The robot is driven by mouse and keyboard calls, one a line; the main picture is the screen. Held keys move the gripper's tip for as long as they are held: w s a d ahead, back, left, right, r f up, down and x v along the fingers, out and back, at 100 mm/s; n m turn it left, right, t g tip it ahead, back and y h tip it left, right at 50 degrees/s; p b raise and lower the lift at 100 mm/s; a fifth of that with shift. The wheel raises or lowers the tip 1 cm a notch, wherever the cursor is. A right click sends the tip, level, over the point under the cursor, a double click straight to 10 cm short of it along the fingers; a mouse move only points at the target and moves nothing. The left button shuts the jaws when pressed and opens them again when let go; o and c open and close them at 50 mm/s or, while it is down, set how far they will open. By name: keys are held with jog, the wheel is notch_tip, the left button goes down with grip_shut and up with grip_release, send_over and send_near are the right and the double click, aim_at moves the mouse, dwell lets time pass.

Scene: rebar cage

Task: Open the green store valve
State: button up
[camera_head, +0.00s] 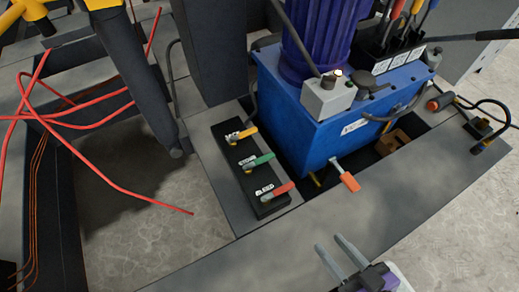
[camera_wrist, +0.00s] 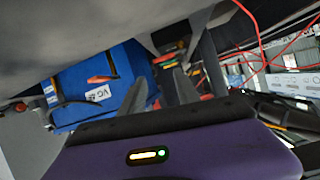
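The green store valve lever (camera_head: 260,161) is the middle of three levers on a black valve block (camera_head: 236,172). It points right, beside a white label that seems to read STORE. A yellow lever (camera_head: 244,132) sits beyond it and a red lever (camera_head: 279,189) nearer, by a BLEED label. My gripper (camera_head: 330,244) is at the bottom of the head view, nearer than the block and right of it, touching nothing. Its two fingers are apart with nothing between them. In the wrist view the open gripper (camera_wrist: 161,88) faces small coloured levers, too small to tell apart surely.
A blue tank (camera_head: 305,115) with a purple motor (camera_head: 318,40) stands right of the block. An orange-handled lever (camera_head: 348,180) sticks out at its front. Red bent rods (camera_head: 110,115) reach in from the left. The grey deck (camera_head: 300,232) before the block is clear.

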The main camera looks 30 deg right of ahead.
jog(key=w+d+f+m+g+p, duration=0.1)
jog(key=w+p, duration=0.1)
jog(key=w+d+f+m+g+p, duration=0.1)
jog(key=w+d+f+m+p, duration=0.1)
jog(key=p, duration=0.1)
jog(key=w+d+f+m+g+p, duration=0.1)
jog(key=w+f+p, duration=0.1)
jog(key=w+p, duration=0.1)
jog(key=shift+d+f+g+h, duration=0.1)
jog(key=shift+d+g+h, duration=0.1)
jog(key=shift+g+h, duration=0.1)
jog(key=w+d+f+m+g+p, duration=0.2)
jog(key=w+d+m+g+p, duration=0.15)
jog(key=w+m+p, duration=0.4)
jog(key=m+g+y+p, duration=0.3)
jog(key=m+g+y, duration=0.2)
jog(key=g, duration=0.1)
send_near(257, 162)
jog(key=b+x, duration=0.3)
jog(key=x, duration=0.4)
jog(key=shift+w+f, duration=0.1)
jog(key=shift+f, duration=0.1)
grip_shut()
